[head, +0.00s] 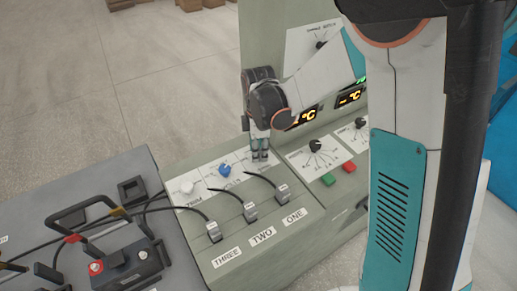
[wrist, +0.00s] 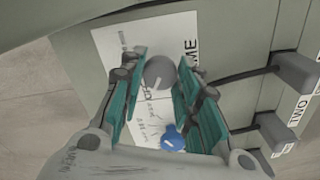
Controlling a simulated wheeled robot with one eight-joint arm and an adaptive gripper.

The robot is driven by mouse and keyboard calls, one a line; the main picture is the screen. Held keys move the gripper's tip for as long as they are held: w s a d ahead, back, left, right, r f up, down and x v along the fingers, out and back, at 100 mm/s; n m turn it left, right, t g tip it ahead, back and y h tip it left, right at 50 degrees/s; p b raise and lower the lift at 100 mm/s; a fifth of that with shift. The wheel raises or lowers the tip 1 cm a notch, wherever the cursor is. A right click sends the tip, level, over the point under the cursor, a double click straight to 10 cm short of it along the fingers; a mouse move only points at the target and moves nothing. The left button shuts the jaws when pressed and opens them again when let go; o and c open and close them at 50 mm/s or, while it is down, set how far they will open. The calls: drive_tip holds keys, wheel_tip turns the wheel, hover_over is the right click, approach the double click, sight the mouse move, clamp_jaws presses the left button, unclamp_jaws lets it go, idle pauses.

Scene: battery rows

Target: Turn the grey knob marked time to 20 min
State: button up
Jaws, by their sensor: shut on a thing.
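The grey knob (wrist: 159,72) sits on a white scale plate (wrist: 112,48) on the bench panel in the wrist view. A pale line shows on its face, but I cannot read the setting. Part of the word TIME shows beside it. My gripper (wrist: 160,82) is shut on the grey knob, with one teal finger on either side of it. In the head view my gripper (head: 260,155) points down at the panel's back row and hides the grey knob. The scale marks are too small to read.
A blue knob (head: 225,171) stands close beside my gripper, with a white knob (head: 187,187) farther left. A black dial (head: 315,145), a green button (head: 328,180) and a red button (head: 349,167) are to the right.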

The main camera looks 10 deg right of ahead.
drive_tip(key=shift+m, duration=0.3)
drive_tip(key=m, duration=0.4)
drive_tip(key=shift+m, duration=0.3)
drive_tip(key=m, duration=0.9)
drive_tip(key=shift+m, duration=0.4)
drive_tip(key=m, duration=0.4)
drive_tip(key=shift+m, duration=0.3)
drive_tip(key=o, duration=1.1)
